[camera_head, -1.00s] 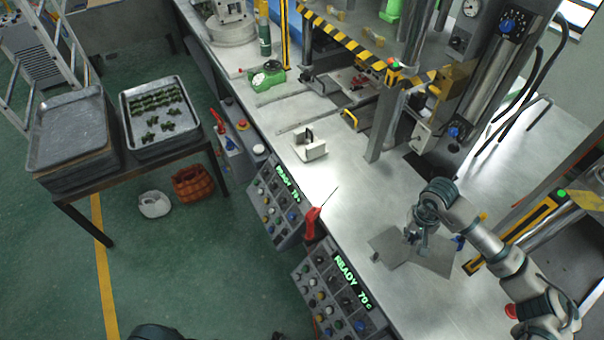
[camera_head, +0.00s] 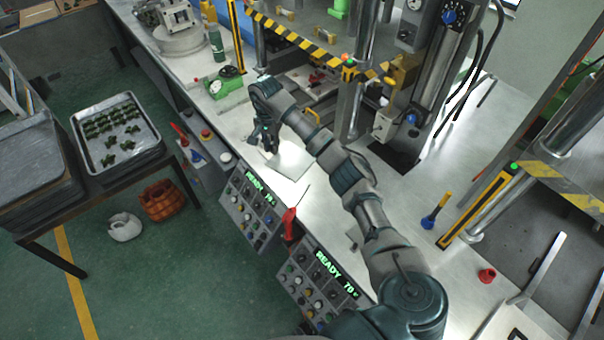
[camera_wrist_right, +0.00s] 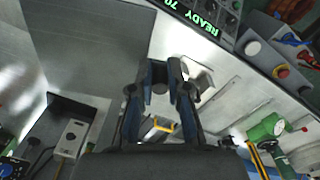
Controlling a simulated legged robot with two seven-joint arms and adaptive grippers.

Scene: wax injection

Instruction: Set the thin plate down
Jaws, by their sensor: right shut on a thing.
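My right gripper (camera_head: 268,140) is over the bench at the front, near the green device. It also shows in the right wrist view (camera_wrist_right: 160,72), with its fingers shut on the thin plate. The thin plate (camera_head: 293,164) is a grey, flat sheet. It looks roughly level over the bright bench top, right of the fingers in the head view. In the right wrist view the plate (camera_wrist_right: 90,40) spreads across the upper left. I cannot tell whether it touches the bench. A pale block (camera_wrist_right: 200,75) is beside the fingers. My left gripper is not in view.
The press (camera_head: 330,55) with striped edge stands behind. A green device (camera_head: 225,88) sits at left, and control panels (camera_head: 318,275) line the front edge. Another grey plate (camera_head: 353,238) is partly hidden by my arm.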

